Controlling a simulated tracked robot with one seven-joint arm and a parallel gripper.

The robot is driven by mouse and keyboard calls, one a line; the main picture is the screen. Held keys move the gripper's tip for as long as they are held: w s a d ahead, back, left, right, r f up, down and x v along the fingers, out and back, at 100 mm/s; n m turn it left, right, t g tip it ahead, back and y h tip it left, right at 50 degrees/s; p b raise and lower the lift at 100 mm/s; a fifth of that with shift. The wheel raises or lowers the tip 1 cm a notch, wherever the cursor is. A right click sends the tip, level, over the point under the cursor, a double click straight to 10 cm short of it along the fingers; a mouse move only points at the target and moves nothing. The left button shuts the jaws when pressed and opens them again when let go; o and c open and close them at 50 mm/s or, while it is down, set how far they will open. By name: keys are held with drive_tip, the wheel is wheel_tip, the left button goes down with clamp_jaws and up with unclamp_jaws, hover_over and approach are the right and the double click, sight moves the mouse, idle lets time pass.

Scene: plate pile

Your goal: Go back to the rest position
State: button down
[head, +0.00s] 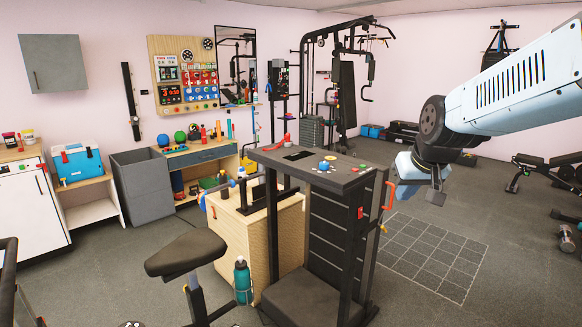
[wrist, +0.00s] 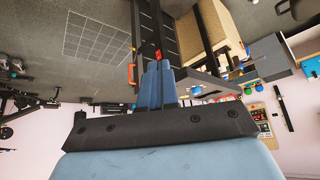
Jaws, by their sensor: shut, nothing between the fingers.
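My gripper (wrist: 157,66) shows in the wrist view, which is upside down. Its two blue fingers lie together beyond a black bracket, with nothing between them. In the head view my arm comes in from the right edge and bends down at a dark joint; the fingers cannot be made out clearly there. The arm's end is in the air, to the right of a tall dark stand (head: 340,176). I see no plate held.
The stand's top holds small coloured items. A workbench (head: 205,156) stands at the back left. Gym equipment lines the back and right. Grid-marked floor (head: 432,255) is clear.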

drive_tip(key=s+a+r, duration=0.1)
drive_tip(key=s, duration=1.5)
drive_tip(key=shift+a+r+g, duration=0.25)
drive_tip(key=shift+a+g, duration=0.05)
drive_tip(key=shift+g, duration=0.1)
drive_tip(key=c, duration=1.8)
unclamp_jaws()
